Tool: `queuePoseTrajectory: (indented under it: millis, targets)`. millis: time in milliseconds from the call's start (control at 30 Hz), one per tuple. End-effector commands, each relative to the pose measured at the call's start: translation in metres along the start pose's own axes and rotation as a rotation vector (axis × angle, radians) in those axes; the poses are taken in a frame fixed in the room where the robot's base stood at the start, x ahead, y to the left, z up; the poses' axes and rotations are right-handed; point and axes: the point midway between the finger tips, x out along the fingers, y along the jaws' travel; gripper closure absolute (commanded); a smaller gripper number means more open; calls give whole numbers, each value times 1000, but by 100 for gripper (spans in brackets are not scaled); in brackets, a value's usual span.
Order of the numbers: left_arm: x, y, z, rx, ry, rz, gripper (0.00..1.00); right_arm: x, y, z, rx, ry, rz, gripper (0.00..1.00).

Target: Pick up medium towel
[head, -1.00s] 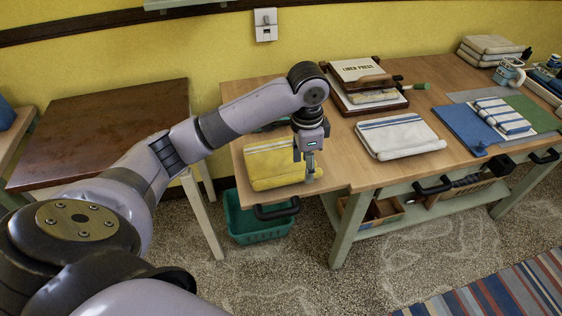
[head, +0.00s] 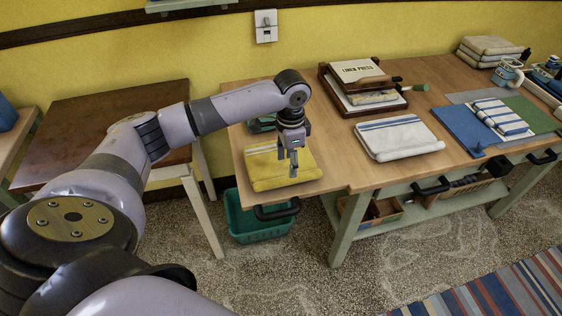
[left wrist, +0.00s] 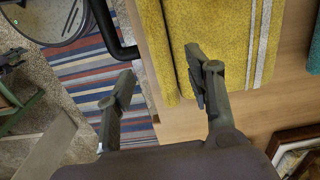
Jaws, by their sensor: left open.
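A folded yellow towel (head: 270,165) with pale stripes lies at the left front of the wooden table, its rolled edge at the front. It fills the upper middle of the left wrist view (left wrist: 220,35). My left gripper (head: 293,172) is over its front right part, open and empty. In the left wrist view, one finger of the left gripper (left wrist: 160,70) overlaps the towel and the other is beyond the table edge. A white towel with blue stripes (head: 395,138) lies mid-table. A smaller striped towel (head: 500,117) lies at the right. Which is the medium one is not marked. My right gripper is out of view.
A linen press (head: 360,88) stands behind the towels. A black bar handle (head: 277,212) sticks out from the table front below the yellow towel. A green basket (head: 250,222) stands on the floor. Bare wood lies between the yellow and white towels.

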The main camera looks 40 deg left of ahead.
Motion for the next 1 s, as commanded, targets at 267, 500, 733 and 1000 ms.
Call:
queuePoseTrajectory:
  millis: [267, 500, 733, 1000]
  targets:
    - [23, 0, 1, 0, -3, 1, 52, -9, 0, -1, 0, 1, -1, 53]
    - [55, 0, 1, 0, -1, -2, 52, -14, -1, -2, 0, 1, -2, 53]
    - [58, 0, 1, 1, 0, -3, 52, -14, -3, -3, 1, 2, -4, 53]
    - [58, 0, 1, 1, 0, -2, 67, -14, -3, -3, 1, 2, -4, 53]
